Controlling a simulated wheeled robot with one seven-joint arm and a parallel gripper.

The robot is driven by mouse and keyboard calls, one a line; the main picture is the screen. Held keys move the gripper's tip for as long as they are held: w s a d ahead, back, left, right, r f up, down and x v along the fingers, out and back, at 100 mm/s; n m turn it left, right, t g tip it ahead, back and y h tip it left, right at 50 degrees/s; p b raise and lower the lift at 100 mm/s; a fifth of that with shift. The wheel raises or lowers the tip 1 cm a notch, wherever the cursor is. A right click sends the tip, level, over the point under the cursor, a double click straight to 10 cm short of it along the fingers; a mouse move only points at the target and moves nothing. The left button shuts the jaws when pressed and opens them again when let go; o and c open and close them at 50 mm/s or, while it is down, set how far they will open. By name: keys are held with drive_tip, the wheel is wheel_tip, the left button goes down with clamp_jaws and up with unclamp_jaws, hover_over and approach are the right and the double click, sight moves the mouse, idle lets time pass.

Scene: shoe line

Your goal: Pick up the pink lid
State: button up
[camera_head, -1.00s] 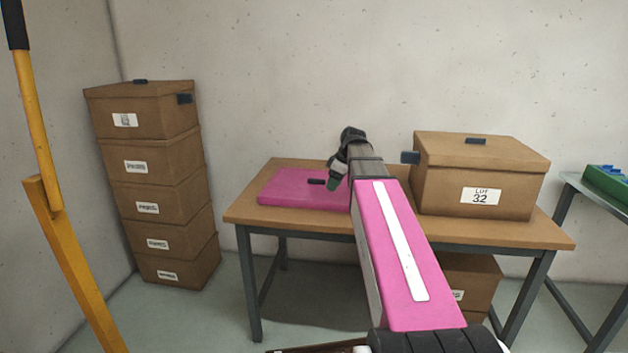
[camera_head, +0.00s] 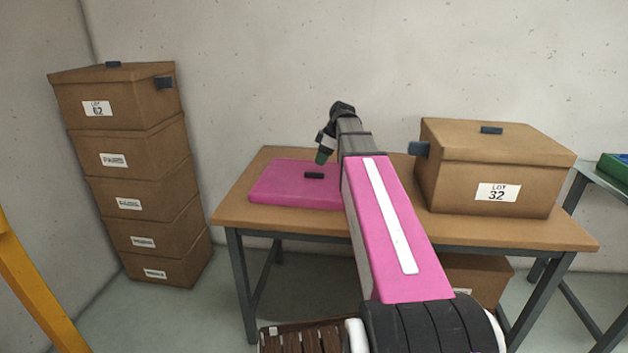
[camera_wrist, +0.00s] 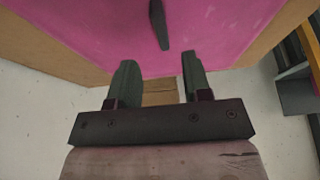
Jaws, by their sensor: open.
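The pink lid (camera_head: 285,190) lies flat on the left part of the wooden table (camera_head: 400,228), with a small dark handle (camera_head: 314,175) on its top. My gripper (camera_head: 322,157) is above the lid's back right part, pointing down and left. My arm hides the lid's right edge. In the wrist view the gripper (camera_wrist: 158,75) is open, with two grey fingers apart and nothing between them. The pink lid (camera_wrist: 100,25) fills the top of that view, and its dark handle (camera_wrist: 158,25) stands beyond the fingertips, roughly between them in line.
A brown lidded box labelled LOT 32 (camera_head: 490,175) stands on the table's right side. A tall stack of brown boxes (camera_head: 125,180) is at the left. Another box (camera_head: 475,278) sits under the table. A yellow post (camera_head: 30,290) is at the lower left.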

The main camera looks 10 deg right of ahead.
sight(316, 170)
drive_tip(key=shift+x, duration=2.9)
drive_tip(key=shift+s, duration=0.1)
clamp_jaws()
